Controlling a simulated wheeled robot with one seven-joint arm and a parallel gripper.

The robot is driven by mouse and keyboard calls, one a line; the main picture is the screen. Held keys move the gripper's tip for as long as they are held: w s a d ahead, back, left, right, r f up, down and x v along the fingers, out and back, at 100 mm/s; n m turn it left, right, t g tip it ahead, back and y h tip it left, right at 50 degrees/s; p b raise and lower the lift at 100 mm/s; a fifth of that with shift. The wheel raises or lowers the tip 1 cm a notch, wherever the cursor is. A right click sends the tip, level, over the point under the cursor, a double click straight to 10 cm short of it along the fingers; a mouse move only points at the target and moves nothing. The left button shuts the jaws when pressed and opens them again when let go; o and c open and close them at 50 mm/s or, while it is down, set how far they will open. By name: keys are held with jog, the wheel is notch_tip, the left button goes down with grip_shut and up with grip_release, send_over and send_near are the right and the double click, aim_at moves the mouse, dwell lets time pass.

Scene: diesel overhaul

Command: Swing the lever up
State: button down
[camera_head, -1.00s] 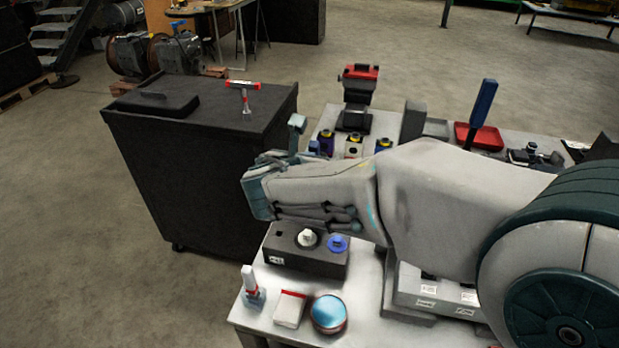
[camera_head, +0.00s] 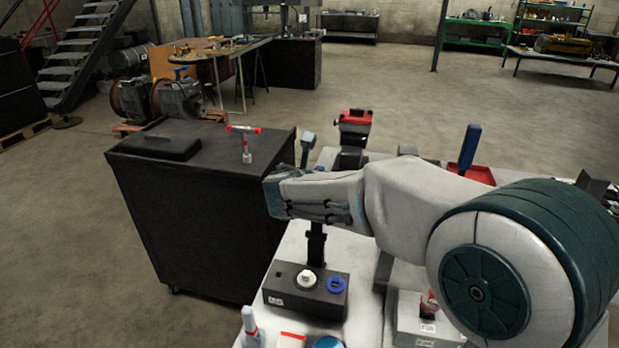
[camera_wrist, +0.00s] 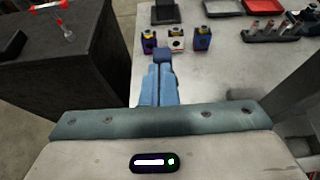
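A blue-handled lever (camera_head: 469,148) stands steeply at the right of the bench in the head view. My gripper (camera_head: 306,145) reaches forward above the left part of the bench, apart from the blue-handled lever. In the wrist view its pale blue fingers (camera_wrist: 161,75) lie together, with a dark blue block at their ends. I see no lever between them.
A black cabinet (camera_head: 200,215) with a red T-handled tool (camera_head: 244,143) stands left of the bench. Small coloured containers (camera_wrist: 176,40) and a rack (camera_wrist: 265,28) are on the bench ahead. Open floor lies behind.

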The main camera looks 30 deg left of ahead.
jog(key=shift+w+r, duration=0.2)
jog(key=shift+r, duration=0.15)
